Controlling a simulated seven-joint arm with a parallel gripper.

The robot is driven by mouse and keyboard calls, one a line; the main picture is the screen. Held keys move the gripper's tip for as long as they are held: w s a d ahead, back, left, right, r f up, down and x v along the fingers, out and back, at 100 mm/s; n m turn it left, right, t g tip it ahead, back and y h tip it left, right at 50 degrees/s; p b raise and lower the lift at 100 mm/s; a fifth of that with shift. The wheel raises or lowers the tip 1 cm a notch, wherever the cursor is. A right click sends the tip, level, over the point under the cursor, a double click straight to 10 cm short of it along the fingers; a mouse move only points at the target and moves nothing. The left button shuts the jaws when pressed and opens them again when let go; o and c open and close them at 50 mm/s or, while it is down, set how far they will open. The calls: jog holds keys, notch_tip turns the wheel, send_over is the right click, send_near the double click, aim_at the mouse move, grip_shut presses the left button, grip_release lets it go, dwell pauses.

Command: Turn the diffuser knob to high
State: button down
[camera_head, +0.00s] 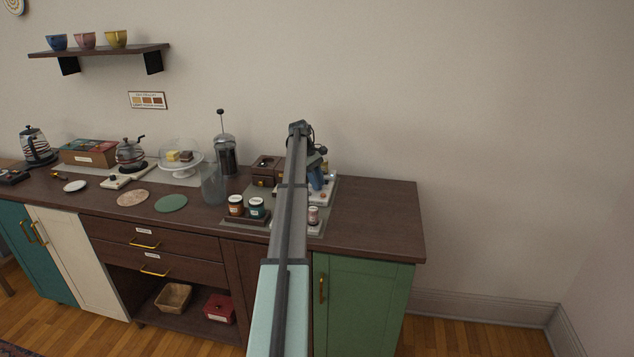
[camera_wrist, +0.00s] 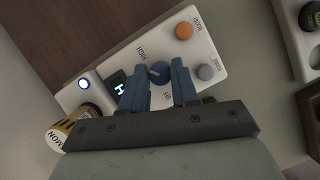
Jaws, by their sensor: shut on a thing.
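The diffuser's white control panel (camera_wrist: 212,38) fills the middle of the wrist view, tilted in the picture. Labels HIGH and OFF are printed beside the knob. In the head view, my arm hides much of the diffuser (camera_head: 327,187), and the knob cannot be made out there.
An orange button (camera_wrist: 184,31), a grey button (camera_wrist: 205,72) and a lit round button (camera_wrist: 84,83) are on the panel. A bottle (camera_wrist: 72,130) lettered MON is near the left finger. Two jars (camera_head: 236,205) stand left of my arm. The counter's right end (camera_head: 385,215) is clear.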

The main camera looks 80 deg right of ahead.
jog(key=shift+d+m+t+y, duration=0.1)
jog(key=shift+m+t+y, duration=0.4)
jog(key=shift+m, duration=1.4)
jog(key=c, duration=0.8)
grip_release()
jog(key=shift+c, duration=0.2)
